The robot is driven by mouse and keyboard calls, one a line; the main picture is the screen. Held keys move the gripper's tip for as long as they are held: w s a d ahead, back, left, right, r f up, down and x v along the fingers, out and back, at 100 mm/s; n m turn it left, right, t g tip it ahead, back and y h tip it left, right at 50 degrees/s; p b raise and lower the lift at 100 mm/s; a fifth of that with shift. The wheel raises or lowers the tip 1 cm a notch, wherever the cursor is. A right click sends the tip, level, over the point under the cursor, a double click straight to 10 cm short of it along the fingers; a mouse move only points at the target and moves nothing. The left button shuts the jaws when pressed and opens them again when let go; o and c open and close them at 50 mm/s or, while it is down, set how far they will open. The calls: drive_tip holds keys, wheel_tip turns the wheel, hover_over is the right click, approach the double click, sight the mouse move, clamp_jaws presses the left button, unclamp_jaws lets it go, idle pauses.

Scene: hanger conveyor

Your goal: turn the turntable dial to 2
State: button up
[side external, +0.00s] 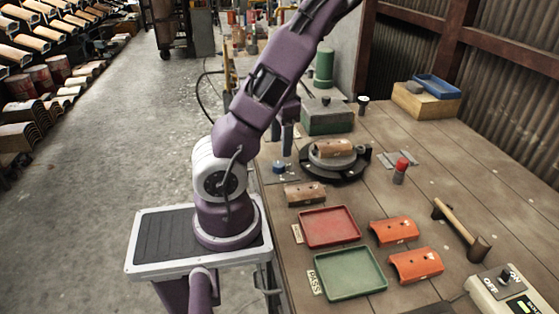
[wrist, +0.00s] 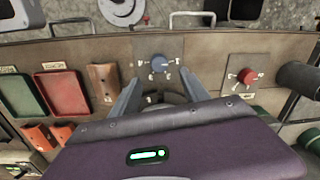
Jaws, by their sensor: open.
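The blue dial (wrist: 158,63) sits on a grey plate near the bench edge in the wrist view, with small marks around it too blurred to read. Its pointer setting cannot be told. In the side view the blue dial (side external: 277,168) is left of the turntable (side external: 335,163), which bears a brown curved tile (side external: 334,148). My gripper (wrist: 160,77) is open and empty, its two fingers spread on either side of the dial in the picture. In the side view my gripper (side external: 287,138) hangs above the dial, apart from it.
A red knob (wrist: 247,76) on another plate lies to the right in the wrist view. A red tray (side external: 329,226), a green tray (side external: 349,272), orange tiles (side external: 394,230), a hammer (side external: 462,230) and a switch box (side external: 507,290) lie on the bench. A green box (side external: 326,118) stands behind the turntable.

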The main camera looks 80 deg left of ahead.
sight(279, 164)
wheel_tip(279, 164, down, 7)
drive_tip(key=shift+s+a+r, duration=0.1)
drive_tip(key=shift+s+a, duration=0.05)
clamp_jaws()
